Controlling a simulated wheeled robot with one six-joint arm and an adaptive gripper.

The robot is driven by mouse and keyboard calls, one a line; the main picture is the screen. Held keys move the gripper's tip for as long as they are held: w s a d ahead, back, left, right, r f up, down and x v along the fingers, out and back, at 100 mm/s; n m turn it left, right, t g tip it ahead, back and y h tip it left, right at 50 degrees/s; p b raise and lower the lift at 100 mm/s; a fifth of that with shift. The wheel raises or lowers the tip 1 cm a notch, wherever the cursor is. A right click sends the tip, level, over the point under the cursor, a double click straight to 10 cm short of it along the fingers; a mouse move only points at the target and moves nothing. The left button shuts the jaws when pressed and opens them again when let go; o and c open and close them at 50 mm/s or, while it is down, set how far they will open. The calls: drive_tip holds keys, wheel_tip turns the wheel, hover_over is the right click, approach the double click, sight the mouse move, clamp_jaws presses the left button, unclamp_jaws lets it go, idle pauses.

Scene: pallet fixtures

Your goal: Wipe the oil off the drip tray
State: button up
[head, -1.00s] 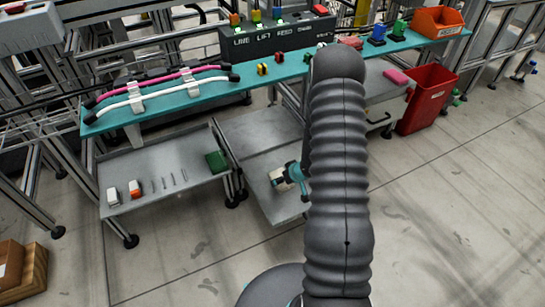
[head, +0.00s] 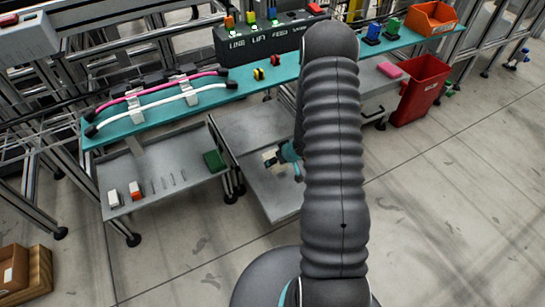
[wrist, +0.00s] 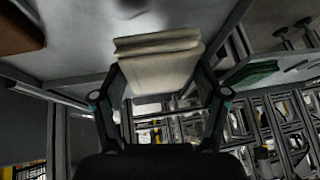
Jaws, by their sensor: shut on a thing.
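My gripper (head: 287,156) is shut on a folded cream cloth (head: 270,157), over the grey tray surface (head: 283,203) below the middle of the bench. In the wrist view the cloth (wrist: 158,58) sits between both fingers of my gripper (wrist: 160,88), its folded edge facing out. A dark glossy patch (wrist: 130,8) shows on the grey surface beyond the cloth at the top edge; it looks like oil. I cannot tell whether the cloth touches the surface. My arm hides the right part of the tray in the head view.
The teal bench (head: 255,78) with cables and a control box (head: 262,42) runs behind. A red bin (head: 420,90) stands right. The floor in front is clear.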

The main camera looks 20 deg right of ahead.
drive_tip(key=shift+r, duration=0.9)
